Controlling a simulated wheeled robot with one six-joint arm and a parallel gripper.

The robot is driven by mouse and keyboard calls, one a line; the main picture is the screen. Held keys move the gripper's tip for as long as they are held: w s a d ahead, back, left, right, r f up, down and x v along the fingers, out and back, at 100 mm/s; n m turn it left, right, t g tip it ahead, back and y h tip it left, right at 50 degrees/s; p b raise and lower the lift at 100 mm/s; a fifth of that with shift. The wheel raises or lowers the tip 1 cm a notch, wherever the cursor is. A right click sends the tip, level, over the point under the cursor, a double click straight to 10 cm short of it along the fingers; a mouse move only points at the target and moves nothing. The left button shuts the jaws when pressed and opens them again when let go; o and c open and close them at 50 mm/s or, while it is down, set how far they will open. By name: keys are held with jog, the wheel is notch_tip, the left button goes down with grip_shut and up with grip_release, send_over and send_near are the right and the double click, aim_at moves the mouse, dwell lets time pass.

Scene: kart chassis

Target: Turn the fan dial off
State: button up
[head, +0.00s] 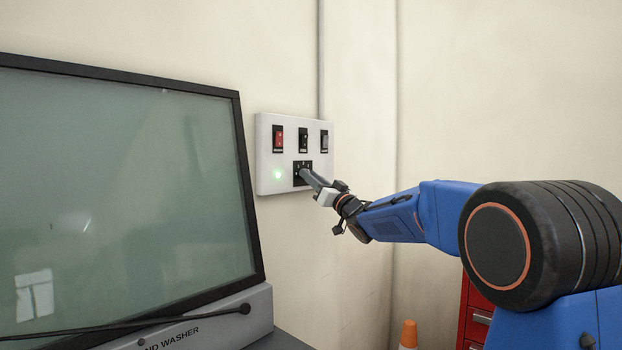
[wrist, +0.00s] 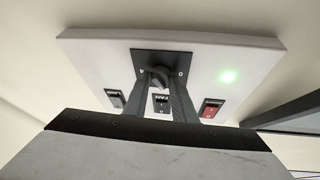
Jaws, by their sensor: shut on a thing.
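The fan dial (wrist: 159,73) is a dark knob on a black square plate (wrist: 178,60) with small white marks. One mark on the right of the plate looks like a 0 and one on the left like a 4 in the wrist view. The plate sits low on a white wall panel (head: 265,150). My gripper (head: 308,176) reaches the dial from the right in the head view. In the wrist view my gripper's two dark fingers (wrist: 160,84) are shut on the knob, one on each side. The fingers partly hide the knob, so its exact setting is unclear.
The panel also bears a red switch (head: 279,138), a black switch (head: 303,139), a grey switch (head: 324,141) and a lit green lamp (head: 278,174). A glass-fronted hand washer cabinet (head: 120,190) stands close on the left. An orange cone (head: 409,335) and red drawers (head: 477,322) are below right.

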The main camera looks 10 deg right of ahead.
jog(key=n+g+y, duration=0.2)
jog(key=n, duration=0.4)
jog(key=n+g+y, duration=0.2)
jog(key=n+g, duration=0.1)
jog(key=n, duration=0.3)
jog(key=d+n+g+y, duration=0.1)
jog(key=n+g+y, duration=0.1)
jog(key=n, duration=0.4)
jog(key=shift+w+g+y, duration=0.3)
jog(key=shift+y, duration=0.3)
jog(key=shift+r+n, duration=0.1)
jog(key=shift+n, duration=0.2)
jog(key=o, duration=0.7)
jog(key=shift+o, duration=0.2)
jog(key=v, duration=1.7)
jog(key=shift+d, duration=0.2)
